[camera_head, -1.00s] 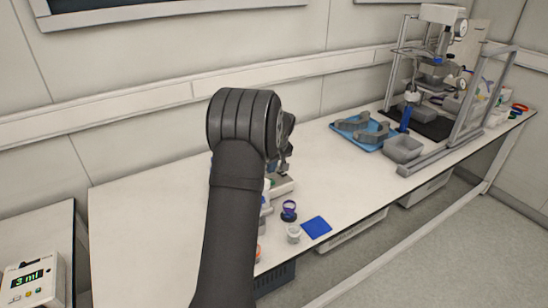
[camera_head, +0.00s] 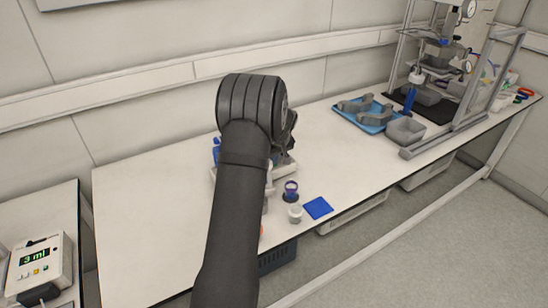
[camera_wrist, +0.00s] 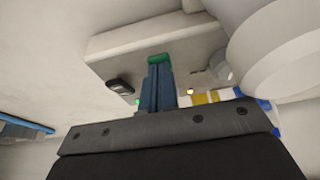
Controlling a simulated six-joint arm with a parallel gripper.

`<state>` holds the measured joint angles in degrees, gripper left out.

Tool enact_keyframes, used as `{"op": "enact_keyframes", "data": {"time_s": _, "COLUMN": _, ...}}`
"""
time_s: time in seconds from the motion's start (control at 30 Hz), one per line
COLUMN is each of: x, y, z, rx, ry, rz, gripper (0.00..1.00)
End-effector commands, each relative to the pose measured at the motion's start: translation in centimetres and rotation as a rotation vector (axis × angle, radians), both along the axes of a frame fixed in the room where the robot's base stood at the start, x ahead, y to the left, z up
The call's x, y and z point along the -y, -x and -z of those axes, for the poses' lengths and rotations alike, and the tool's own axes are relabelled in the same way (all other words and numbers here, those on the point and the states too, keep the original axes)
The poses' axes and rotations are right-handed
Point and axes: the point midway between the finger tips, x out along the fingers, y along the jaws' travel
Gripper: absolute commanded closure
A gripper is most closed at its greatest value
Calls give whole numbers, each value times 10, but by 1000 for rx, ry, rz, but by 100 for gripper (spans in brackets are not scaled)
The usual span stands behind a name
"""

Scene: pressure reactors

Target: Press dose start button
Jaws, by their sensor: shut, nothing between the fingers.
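My gripper (camera_wrist: 160,85) shows in the wrist view with its two dark blue fingers together, shut and empty. A green patch (camera_wrist: 159,59) shows at the fingertips; I cannot tell whether it is a button or part of the fingers. Behind the fingers is a pale box-shaped device (camera_wrist: 115,50) with a dark oval part (camera_wrist: 119,87) on it. In the head view my arm hides the gripper and most of the device on the bench. A white unit (camera_head: 40,262) with a "3 ml" display and small coloured buttons stands at far left. No button is clearly identifiable as dose start.
A large white rounded body (camera_wrist: 275,45) is close at right in the wrist view. On the bench (camera_head: 140,200) are a purple-topped cup (camera_head: 291,189), a white jar (camera_head: 295,214), a blue mat (camera_head: 318,208), a blue tray (camera_head: 350,119) and a grey bin (camera_head: 405,132).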

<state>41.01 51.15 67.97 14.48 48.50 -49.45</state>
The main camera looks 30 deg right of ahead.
Motion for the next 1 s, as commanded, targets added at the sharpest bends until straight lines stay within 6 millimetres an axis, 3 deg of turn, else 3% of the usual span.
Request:
{"op": "enact_keyframes", "data": {"time_s": 0.03, "x": -3, "y": 3, "z": 11, "rx": -14, "ry": -9, "rz": -2, "gripper": 100}}
{"op": "enact_keyframes", "data": {"time_s": 0.13, "x": -3, "y": 4, "z": 12, "rx": -16, "ry": -11, "rz": -2, "gripper": 100}}
{"op": "enact_keyframes", "data": {"time_s": 0.37, "x": -4, "y": 4, "z": 4, "rx": -17, "ry": -11, "rz": -3, "gripper": 100}}
{"op": "enact_keyframes", "data": {"time_s": 0.57, "x": -2, "y": 2, "z": -38, "rx": -3, "ry": -2, "rz": 0, "gripper": 100}}
{"op": "enact_keyframes", "data": {"time_s": 0.8, "x": -1, "y": 18, "z": -95, "rx": 0, "ry": 0, "rz": 2, "gripper": 100}}
{"op": "enact_keyframes", "data": {"time_s": 1.0, "x": -1, "y": 26, "z": -124, "rx": -1, "ry": 0, "rz": 1, "gripper": 100}}
